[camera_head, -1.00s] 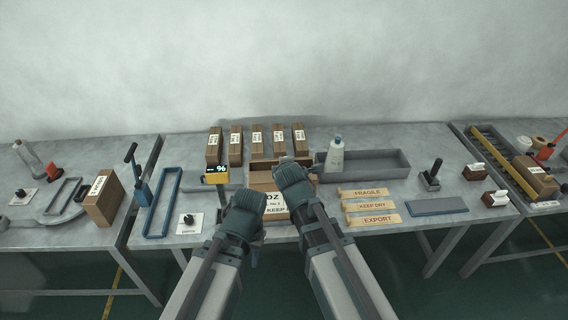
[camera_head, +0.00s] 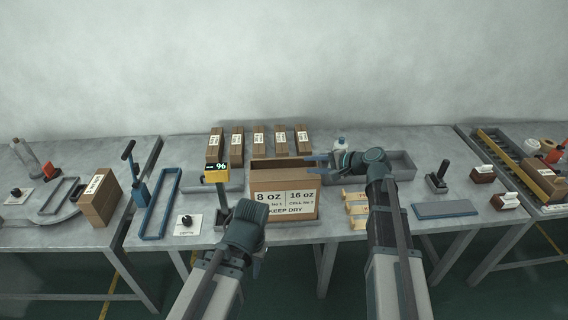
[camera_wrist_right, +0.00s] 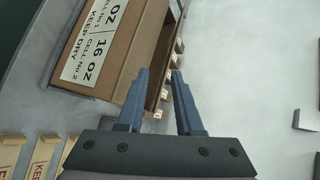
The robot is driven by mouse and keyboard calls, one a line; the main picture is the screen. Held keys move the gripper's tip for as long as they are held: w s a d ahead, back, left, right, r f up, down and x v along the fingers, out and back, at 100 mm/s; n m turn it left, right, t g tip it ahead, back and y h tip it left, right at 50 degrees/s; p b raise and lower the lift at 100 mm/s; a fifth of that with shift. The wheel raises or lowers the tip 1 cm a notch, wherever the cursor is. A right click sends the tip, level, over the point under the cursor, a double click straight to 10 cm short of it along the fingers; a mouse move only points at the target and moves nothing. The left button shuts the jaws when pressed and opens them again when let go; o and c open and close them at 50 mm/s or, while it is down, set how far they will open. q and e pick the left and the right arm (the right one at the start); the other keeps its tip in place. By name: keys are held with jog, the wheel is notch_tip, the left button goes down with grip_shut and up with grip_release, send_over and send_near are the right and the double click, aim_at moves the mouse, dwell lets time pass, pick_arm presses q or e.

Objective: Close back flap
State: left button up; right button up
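The brown carton (camera_head: 262,180) stands mid-table, its front label reading "8 oz", "16 oz" and "KEEP DRY". Its top shows an opening with a brown panel (camera_head: 285,162) along the back edge; I cannot tell how far that back flap is folded. My right gripper (camera_head: 312,160) points left at the carton's rear right corner. In the right wrist view its two blue fingers (camera_wrist_right: 160,74) are apart with nothing between them, beside the carton (camera_wrist_right: 120,45). My left gripper (camera_head: 252,250) hangs in front of the carton's lower left; its fingers are mostly hidden.
Several small brown boxes (camera_head: 259,142) stand in a row behind the carton. A yellow display reading 96 (camera_head: 217,174) stands left of it. A grey tray (camera_head: 400,165) with a bottle (camera_head: 341,144) lies behind my right arm.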

jog(key=shift+w+a+f+m+t+y+b, duration=0.15)
jog(key=shift+w+a+f+m+b, duration=0.2)
jog(key=shift+w+a+f+b, duration=0.8)
jog(key=shift+w+a+f+m+t+y+b, duration=0.15)
jog(key=shift+w+a+m+b, duration=0.4)
jog(key=shift+w+a, duration=1.15)
jog(key=shift+w+a+f+m+y+b, duration=0.2)
jog(key=shift+w+a+f+b, duration=0.5)
jog(key=shift+w+a+b, duration=0.6)
jog(key=shift+a, duration=0.2)
grip_shut()
